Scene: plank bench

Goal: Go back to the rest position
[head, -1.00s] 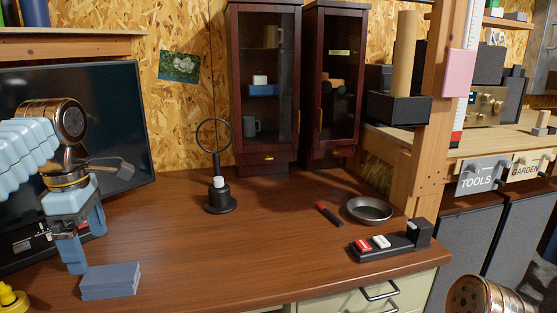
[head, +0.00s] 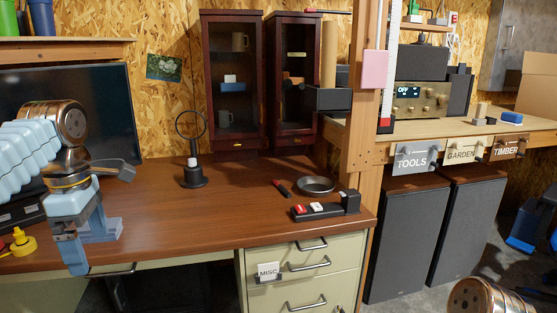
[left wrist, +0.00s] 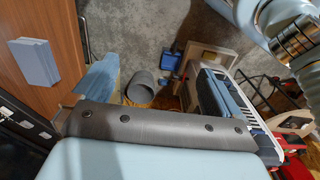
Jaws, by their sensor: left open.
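My left gripper (head: 85,250) is open and empty over the left front part of the plank bench, its fingers pointing down. A blue-grey block (head: 103,232) lies on the bench top behind the fingers, partly hidden by them; I cannot tell the gap between them. The block also shows at the upper left of the left wrist view (left wrist: 34,62), apart from the gripper there. My right gripper is not in view; only a copper-coloured joint of mine shows at bottom right.
A magnifier stand (head: 193,177), a dish (head: 316,185), a red-and-black marker (head: 281,187) and a black switch holder (head: 320,211) stand on the bench. A yellow item (head: 22,243) is at left. Cabinets (head: 232,85) line the back. The bench's middle is clear.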

